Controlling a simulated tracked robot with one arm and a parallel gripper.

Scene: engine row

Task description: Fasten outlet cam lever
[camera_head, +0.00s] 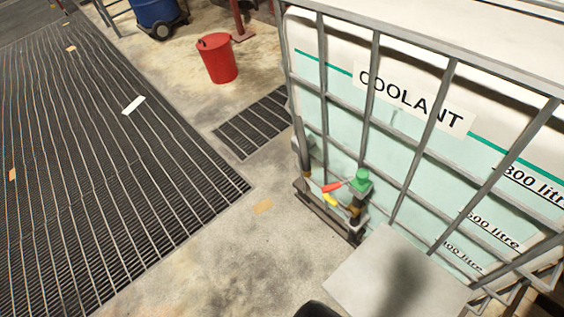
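A caged coolant tank (430,165) fills the right side of the view. At its lower left is an outlet valve (357,192) with a green top. A red lever (331,187) sticks out to the left of the green top. A smaller yellow lever or tab (330,200) sits just below the red one. I cannot tell which is the outlet cam lever, nor whether either is closed. My gripper's fingers do not show. A dark rounded shape, cut off at the bottom edge, cannot be identified.
A grey flat plate (390,283) lies in front of the tank, below the valve. The concrete floor left of the valve is mostly clear. A floor grating (90,180) spans the left. A red bucket (217,60) and a blue drum (157,14) stand at the back.

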